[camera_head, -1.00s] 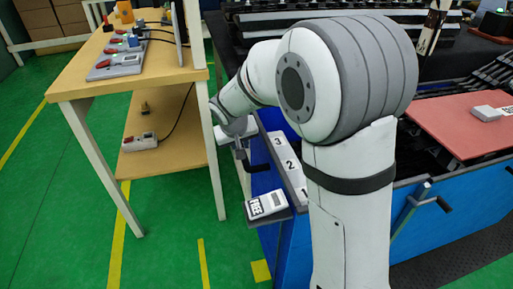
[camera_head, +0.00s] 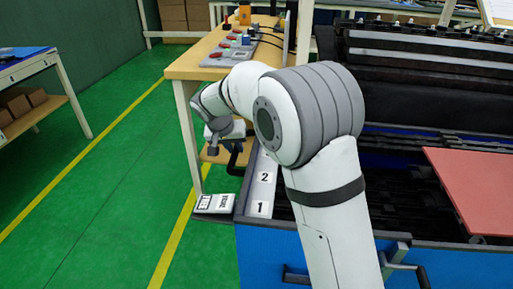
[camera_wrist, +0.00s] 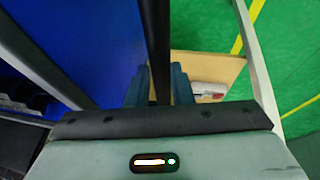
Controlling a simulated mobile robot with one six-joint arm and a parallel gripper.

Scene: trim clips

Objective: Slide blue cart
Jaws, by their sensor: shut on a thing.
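The blue cart (camera_head: 265,262) fills the right side of the head view, with a blue side panel, dark rows on top and a white strip numbered 1 and 2 along its left edge. My gripper (camera_head: 235,152) is at the cart's left side, beyond the numbered strip; its fingertips are partly hidden there. In the wrist view my gripper (camera_wrist: 159,88) is shut on a black bar (camera_wrist: 157,40), which runs alongside the cart's blue face (camera_wrist: 85,40). Where the bar joins the cart is hidden.
A wooden table (camera_head: 193,66) with switch boxes stands behind my gripper, its lower shelf close by. A small white labelled device (camera_head: 215,204) sits at the cart's left corner. A red board (camera_head: 480,185) lies on the cart.

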